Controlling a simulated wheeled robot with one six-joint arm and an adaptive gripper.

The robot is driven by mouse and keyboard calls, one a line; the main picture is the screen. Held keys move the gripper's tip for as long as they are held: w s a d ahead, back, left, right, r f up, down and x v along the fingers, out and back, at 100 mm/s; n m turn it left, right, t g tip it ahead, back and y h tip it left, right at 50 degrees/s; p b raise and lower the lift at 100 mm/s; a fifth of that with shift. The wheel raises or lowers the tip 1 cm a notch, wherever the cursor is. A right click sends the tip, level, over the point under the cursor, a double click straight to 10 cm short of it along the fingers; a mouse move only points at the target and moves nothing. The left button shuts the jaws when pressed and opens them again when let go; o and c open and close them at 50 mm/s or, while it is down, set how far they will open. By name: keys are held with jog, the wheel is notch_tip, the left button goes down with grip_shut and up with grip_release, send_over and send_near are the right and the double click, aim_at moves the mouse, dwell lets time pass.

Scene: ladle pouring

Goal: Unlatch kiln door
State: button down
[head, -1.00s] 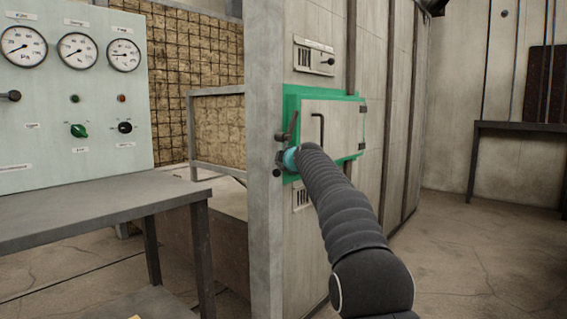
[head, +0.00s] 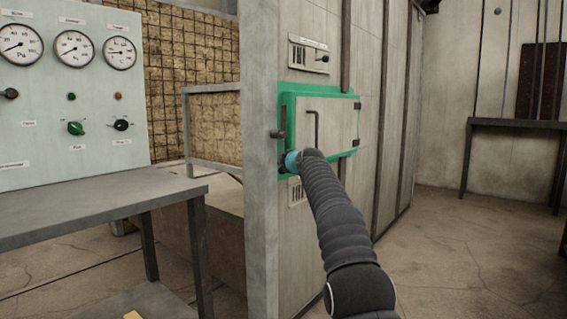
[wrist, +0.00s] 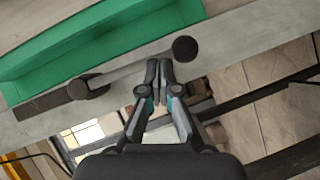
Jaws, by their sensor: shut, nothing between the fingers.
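The kiln door (head: 335,122) is a pale panel in a green frame with a dark vertical handle (head: 315,128), and it looks closed. The latch lever (wrist: 136,67) runs from a round dark pivot (wrist: 88,87) to a ball knob (wrist: 185,49) in the wrist view. In the head view the knob (head: 275,134) shows at the door's left edge. My gripper (wrist: 159,70) is shut and empty, with its fingertips right at the lever near the knob; I cannot tell whether they touch. In the head view my arm partly hides the door's lower left corner.
A grey post (head: 258,180) stands just left of the door. A metal table (head: 100,208) and a gauge panel (head: 75,110) are at the left. Another table (head: 510,127) stands at the back right. The floor at the right is clear.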

jog(key=shift+f, duration=0.1)
dwell(0.5)
jog(key=s+b, duration=0.2)
jog(key=s, duration=1.1)
jog(key=shift+d, duration=0.3)
